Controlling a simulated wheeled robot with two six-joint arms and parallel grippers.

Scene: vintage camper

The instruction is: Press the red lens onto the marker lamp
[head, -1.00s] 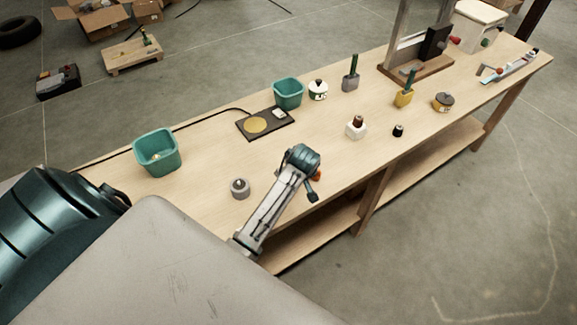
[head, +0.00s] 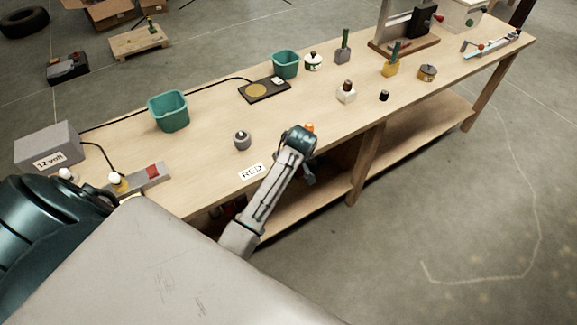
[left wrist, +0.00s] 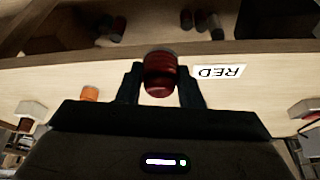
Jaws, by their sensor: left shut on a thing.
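My left gripper (left wrist: 161,85) is shut on the red lens (left wrist: 160,75), a dark red ribbed cylinder, in the left wrist view. It is over the workbench's front edge, beside the white RED label (left wrist: 218,73). In the head view the left gripper (head: 309,177) is right of the RED label (head: 252,171), and the lens is hidden from that side. At the bench's left end, a white bulb on a yellowish base (head: 117,184) stands by a grey block with a red patch (head: 152,172). This looks like the marker lamp. My right gripper is not in view.
A grey 12 volt box (head: 47,147) with a cable stands at the bench's left end. A teal bin (head: 168,112) and a grey round part (head: 242,141) stand nearby. An orange piece (head: 310,127) is close behind my wrist. Bare wood lies between label and lamp.

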